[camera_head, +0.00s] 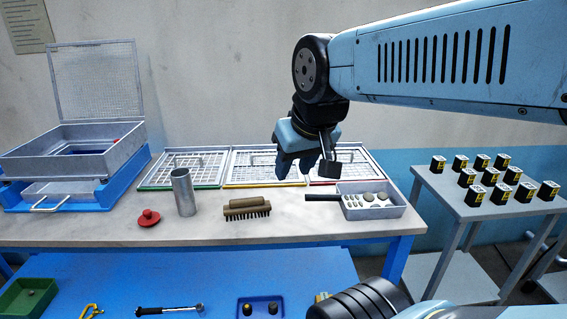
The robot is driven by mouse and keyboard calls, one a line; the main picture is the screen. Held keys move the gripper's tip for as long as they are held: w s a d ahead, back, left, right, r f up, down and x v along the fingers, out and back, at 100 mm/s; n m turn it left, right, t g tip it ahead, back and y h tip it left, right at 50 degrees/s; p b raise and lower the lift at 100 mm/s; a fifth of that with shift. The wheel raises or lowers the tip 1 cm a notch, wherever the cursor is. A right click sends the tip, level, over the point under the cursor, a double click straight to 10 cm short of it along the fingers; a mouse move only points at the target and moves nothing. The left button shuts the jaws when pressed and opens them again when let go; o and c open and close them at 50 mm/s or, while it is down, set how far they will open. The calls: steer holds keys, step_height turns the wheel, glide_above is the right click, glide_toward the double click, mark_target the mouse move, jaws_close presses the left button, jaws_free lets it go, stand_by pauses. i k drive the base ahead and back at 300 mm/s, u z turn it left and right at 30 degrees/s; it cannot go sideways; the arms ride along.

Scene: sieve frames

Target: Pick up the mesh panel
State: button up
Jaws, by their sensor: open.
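Three framed mesh panels lie flat in a row at the back of the table: one with a green front edge (165,185), one with a yellow front edge (240,184), and one with a red front edge (357,163). Each has a handle-like bar on it. Another fine mesh panel (95,82) stands upright at the back of the grey box at left. My gripper (300,172) is open and empty, pointing down over the yellow and red panels. It hides parts of both. I cannot tell its exact height above them.
A metal box (75,160) on a blue base stands at left. In front of the panels are a metal cylinder (184,192), red knob (149,217), brush (247,208) and grey tray (385,212). Several black blocks stand on a side table (450,197).

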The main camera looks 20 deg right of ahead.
mark_target(265, 160)
steer(key=z, duration=0.1)
steer(key=i, duration=0.15)
steer(key=z, duration=2.15)
steer(key=k, duration=0.9)
steer(key=u, duration=1.5)
steer(key=i, duration=1)
steer(key=u, duration=0.05)
